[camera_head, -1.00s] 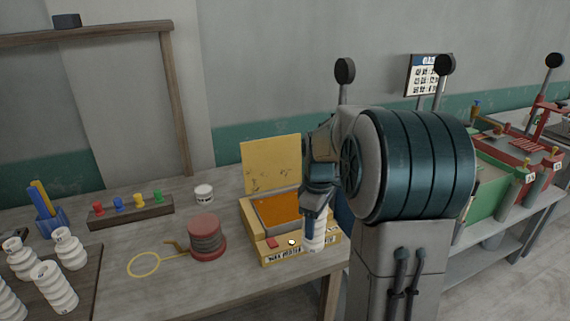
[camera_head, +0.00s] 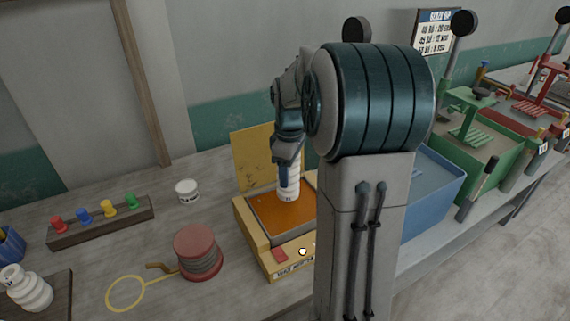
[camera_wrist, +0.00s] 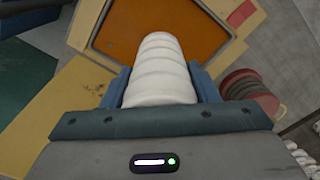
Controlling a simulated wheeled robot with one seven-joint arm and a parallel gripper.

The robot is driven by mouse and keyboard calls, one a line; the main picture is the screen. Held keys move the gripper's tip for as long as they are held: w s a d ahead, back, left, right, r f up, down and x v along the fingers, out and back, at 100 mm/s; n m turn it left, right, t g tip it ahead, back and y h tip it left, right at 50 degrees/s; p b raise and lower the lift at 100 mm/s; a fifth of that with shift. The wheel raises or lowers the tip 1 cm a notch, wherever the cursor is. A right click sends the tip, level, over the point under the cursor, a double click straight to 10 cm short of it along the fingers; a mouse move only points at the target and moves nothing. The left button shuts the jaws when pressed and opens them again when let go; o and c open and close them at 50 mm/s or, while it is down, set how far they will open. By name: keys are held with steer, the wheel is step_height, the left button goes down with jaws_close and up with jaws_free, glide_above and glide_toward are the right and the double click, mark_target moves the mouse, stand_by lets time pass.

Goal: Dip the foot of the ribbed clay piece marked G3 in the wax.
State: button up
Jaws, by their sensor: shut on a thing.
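My gripper (camera_head: 286,168) is shut on a white ribbed clay piece (camera_head: 289,188), which hangs upright below the fingers. In the wrist view the ribbed piece (camera_wrist: 160,70) sits between my two blue fingers. The piece is over the orange wax (camera_head: 270,217) in the yellow wax melter (camera_head: 247,232). Its lower end appears at or just above the wax surface; I cannot tell if it touches. A small dark mark shows near its lower end, too small to read. The wax also shows beyond the piece in the wrist view (camera_wrist: 125,28).
The melter's yellow lid (camera_head: 262,160) stands open behind the wax. A red spool (camera_head: 198,250), a white jar (camera_head: 187,190) and a rack with colored pegs (camera_head: 102,224) stand to the left. More ribbed pieces (camera_head: 27,290) stand at far left. A blue box (camera_head: 432,195) is at right.

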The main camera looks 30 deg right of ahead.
steer(key=shift+d+f+b, duration=0.1)
steer(key=shift+f+b, duration=1.65)
steer(key=shift+f, duration=0.5)
steer(key=shift+f+b, duration=0.35)
steer(key=shift+f, duration=0.25)
steer(key=shift+r, duration=0.1)
stand_by(0.5)
step_height(320, 180, up, 7)
steer(key=p, duration=0.5)
steer(key=shift+p, duration=0.3)
steer(key=shift+s, duration=0.1)
stand_by(1.2)
